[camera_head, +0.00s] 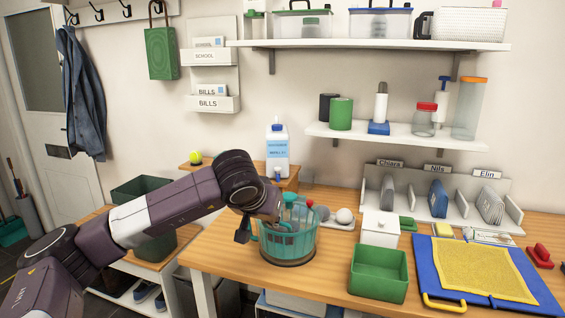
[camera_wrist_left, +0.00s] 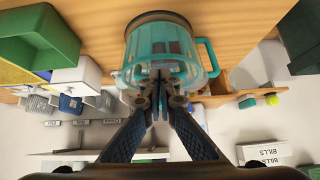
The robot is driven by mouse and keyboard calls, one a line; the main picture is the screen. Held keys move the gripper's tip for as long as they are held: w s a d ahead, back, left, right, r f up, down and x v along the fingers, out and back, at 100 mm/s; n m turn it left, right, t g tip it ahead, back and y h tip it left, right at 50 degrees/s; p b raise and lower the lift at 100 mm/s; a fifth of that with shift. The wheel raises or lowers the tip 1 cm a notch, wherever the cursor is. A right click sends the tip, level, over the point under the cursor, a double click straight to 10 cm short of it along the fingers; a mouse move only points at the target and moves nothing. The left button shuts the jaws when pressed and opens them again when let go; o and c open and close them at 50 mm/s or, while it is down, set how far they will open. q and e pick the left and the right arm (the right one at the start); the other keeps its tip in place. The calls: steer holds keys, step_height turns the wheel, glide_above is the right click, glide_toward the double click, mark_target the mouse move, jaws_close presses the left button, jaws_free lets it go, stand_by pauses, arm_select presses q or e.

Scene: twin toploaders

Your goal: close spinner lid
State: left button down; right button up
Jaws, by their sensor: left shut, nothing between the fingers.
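The spinner is a clear teal tub (camera_head: 288,245) with a dark base, standing upright on the wooden table. It also shows in the left wrist view (camera_wrist_left: 150,48), upside down, with a teal handle (camera_wrist_left: 211,57) on its right. My left gripper (camera_head: 275,213) is at the tub's upper rim, partly hidden by its own wrist. In the left wrist view its fingertips (camera_wrist_left: 159,82) are together and empty, right in front of the tub's rim; I cannot tell if they touch it. Teal upright parts show at the tub's top, but the lid cannot be made out clearly. My right gripper is not in view.
A white lidded box (camera_head: 380,229) and a green bin (camera_head: 378,273) stand right of the tub. A blue tray (camera_head: 440,262) with a yellow mesh lies farther right. A white bottle (camera_head: 277,150) stands behind. Grey and white balls lie just behind the tub.

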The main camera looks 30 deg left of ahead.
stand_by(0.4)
arm_select(q)
steer(key=p+v, duration=0.1)
steer(key=v, duration=1.2)
steer(key=shift+s, duration=0.15)
